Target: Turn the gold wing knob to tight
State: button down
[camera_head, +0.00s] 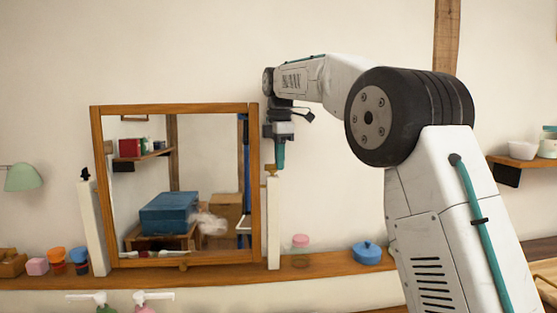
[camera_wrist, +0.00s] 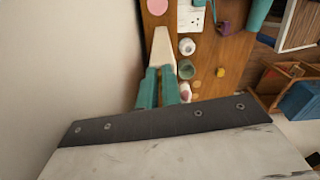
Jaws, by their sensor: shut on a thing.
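A wood-framed mirror (camera_head: 96,150) stands between two white posts on a wooden shelf. The gold wing knob (camera_head: 271,170) shows as a small gold patch at the top of the right post (camera_head: 273,225). My gripper (camera_head: 279,166) points down onto it from above, with its teal fingers shut on the knob. In the wrist view, the teal fingers of my gripper (camera_wrist: 158,85) are close together beside the white post (camera_wrist: 161,48). A dark knob (camera_head: 85,174) tops the left post.
The wooden shelf (camera_head: 325,268) runs below the mirror. A blue lidded pot (camera_head: 367,253) and a pink-topped jar (camera_head: 300,243) stand right of the right post. Small pots and a pink block (camera_head: 37,266) stand at the left.

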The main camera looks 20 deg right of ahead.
jog(key=shift+s+m, duration=0.15)
jog(key=shift+m, duration=0.75)
jog(key=c, duration=1.6)
grip_release()
jog(key=shift+r, duration=0.1)
notch_tip(320, 180, up, 7)
jog(key=shift+r, duration=0.35)
